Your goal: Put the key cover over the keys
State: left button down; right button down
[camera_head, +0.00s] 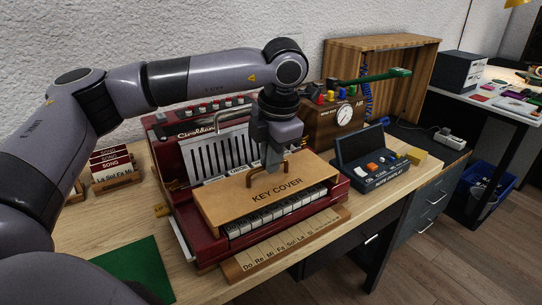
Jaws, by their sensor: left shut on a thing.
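The key cover (235,208) is a light wooden board labelled "KEY COVER" with a small metal handle on top. My left gripper (272,168) comes down from above and is shut on the handle. The cover lies level above the rear part of the piano keys (275,212); the front ends of the keys show below its front edge. I cannot tell whether it touches them. The red toy piano (174,172) stands around and behind the cover. My right gripper is not in view.
A note strip (285,248) lies in front of the piano. A dark note display (372,165) stands close at its right, with a wooden box with an air gauge (335,124) behind. Song cards (112,168) stand left. A green mat (128,268) lies front left.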

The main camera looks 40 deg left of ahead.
aim_at(275, 183)
pick_arm(q)
jog(key=shift+f, duration=0.2)
jog(key=c, duration=1.1)
grip_release()
jog(key=r, duration=0.2)
jog(key=d+r, duration=0.1)
jog(key=r, duration=0.4)
jog(key=shift+s+d, duration=0.2)
jog(key=shift+s, duration=0.1)
